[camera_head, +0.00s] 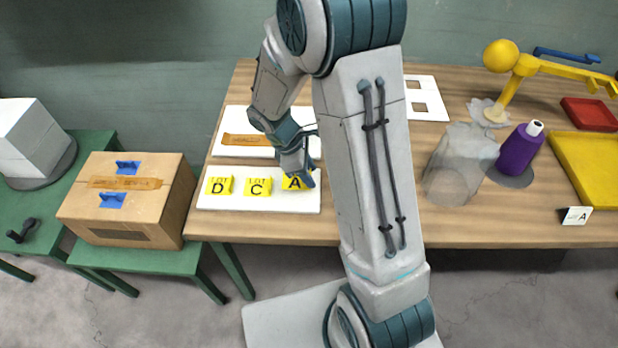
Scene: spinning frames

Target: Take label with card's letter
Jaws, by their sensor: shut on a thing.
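Three yellow "LOT" labels are in a row on a white board (240,203) near the table's front left: D (218,186), C (258,188) and A (291,183). A small white card (577,215) at the table's front right edge shows the letter A. My gripper (299,177) points down at the A label and is shut on it, partly covering it. Whether the A label is lifted off the board is hard to tell.
Behind lies another white board with a brown strip (240,140). A cardboard box (125,205) stands on a green table at left. At right are a clear container (455,170), a purple bottle (520,150), a yellow stand (510,85), a red tray (590,112) and a yellow tray (590,165).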

